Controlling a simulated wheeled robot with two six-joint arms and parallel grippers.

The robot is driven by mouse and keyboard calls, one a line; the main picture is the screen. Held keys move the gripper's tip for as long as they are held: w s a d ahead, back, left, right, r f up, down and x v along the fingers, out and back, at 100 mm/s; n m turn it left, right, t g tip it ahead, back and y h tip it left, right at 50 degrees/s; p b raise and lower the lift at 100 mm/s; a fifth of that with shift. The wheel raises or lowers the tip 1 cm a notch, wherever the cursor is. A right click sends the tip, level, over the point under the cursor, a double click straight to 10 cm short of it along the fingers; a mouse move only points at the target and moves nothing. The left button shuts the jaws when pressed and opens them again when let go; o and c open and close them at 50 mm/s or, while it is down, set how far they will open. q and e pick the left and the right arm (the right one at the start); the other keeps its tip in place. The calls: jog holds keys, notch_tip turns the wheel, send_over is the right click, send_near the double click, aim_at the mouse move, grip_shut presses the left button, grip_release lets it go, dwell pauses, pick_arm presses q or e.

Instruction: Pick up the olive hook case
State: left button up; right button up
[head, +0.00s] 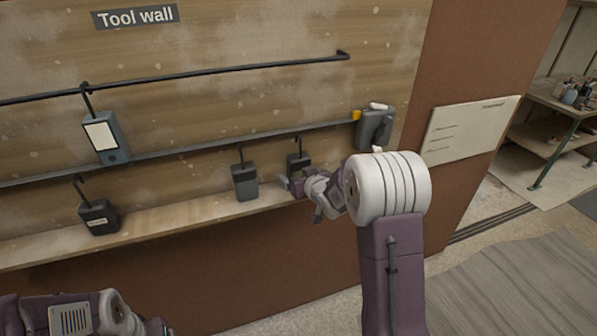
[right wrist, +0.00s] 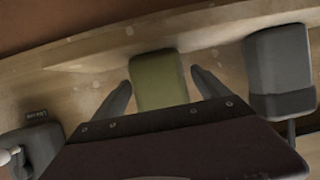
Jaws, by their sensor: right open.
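The olive hook case (right wrist: 158,82) shows in the right wrist view between the two spread fingers of my right gripper (right wrist: 160,88), with a gap visible on each side. In the head view the olive hook case (head: 298,161) hangs by its hook from the lower rail, partly hidden by my right gripper (head: 297,186). My right gripper is open, and its fingers reach toward the case. Only part of my left arm shows at the bottom left of the head view; its gripper is not seen.
A grey case (head: 245,182) hangs close to the left of the olive one; it also shows in the right wrist view (right wrist: 279,70). A larger grey box (head: 374,130) is at the right on the wall. A wooden ledge (head: 170,215) runs below. Two more cases hang further left.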

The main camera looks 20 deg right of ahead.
aim_at(302, 164)
jog(key=shift+s, duration=0.1)
jog(key=shift+c, duration=0.3)
jog(key=shift+r, duration=0.1)
jog(key=c, duration=1.6)
notch_tip(302, 164, up, 5)
jog(key=shift+f+p, duration=0.1)
jog(key=shift+p, duration=0.5)
jog(key=s+d+r+p, duration=0.4)
jog(key=s+d+r, duration=0.2)
jog(key=s, duration=0.3)
jog(key=shift+s+d, duration=0.3)
jog(key=shift+d, duration=0.1)
